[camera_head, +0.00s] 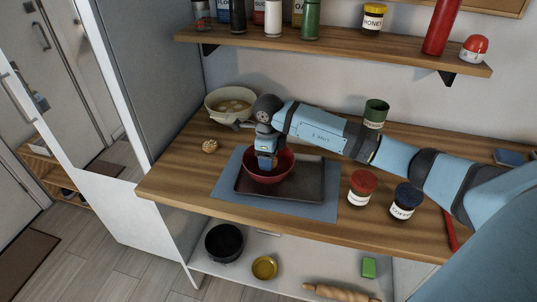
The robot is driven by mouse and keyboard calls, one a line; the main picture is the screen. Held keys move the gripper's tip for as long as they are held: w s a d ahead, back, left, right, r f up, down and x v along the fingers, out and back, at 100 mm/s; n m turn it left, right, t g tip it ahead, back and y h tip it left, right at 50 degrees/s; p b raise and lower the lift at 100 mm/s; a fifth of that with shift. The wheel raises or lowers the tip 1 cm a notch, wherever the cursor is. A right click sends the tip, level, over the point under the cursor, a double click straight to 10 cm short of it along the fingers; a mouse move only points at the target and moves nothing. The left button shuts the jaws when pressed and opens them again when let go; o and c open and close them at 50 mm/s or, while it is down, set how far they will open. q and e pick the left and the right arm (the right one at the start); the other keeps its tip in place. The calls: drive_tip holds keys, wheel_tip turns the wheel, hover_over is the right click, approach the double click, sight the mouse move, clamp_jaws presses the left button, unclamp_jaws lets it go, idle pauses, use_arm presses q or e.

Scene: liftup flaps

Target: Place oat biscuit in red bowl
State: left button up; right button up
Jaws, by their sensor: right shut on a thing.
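The red bowl (286,166) stands at the left part of a dark tray. My right gripper (265,167) points down at the bowl, with its fingers at the bowl and hiding part of its rim and inside. My left gripper is not in view.
The dark tray (310,190) lies on a blue mat (229,186). A pot (215,99) stands behind left. A green can (376,113), a red-lidded jar (361,188) and a dark-lidded jar (405,203) stand to the right. A shelf (340,50) hangs above.

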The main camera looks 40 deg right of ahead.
drive_tip(key=o, duration=1)
drive_tip(key=shift+c, duration=0.2)
wheel_tip(320, 180, up, 7)
drive_tip(key=p, duration=0.4)
drive_tip(key=shift+r, duration=0.1)
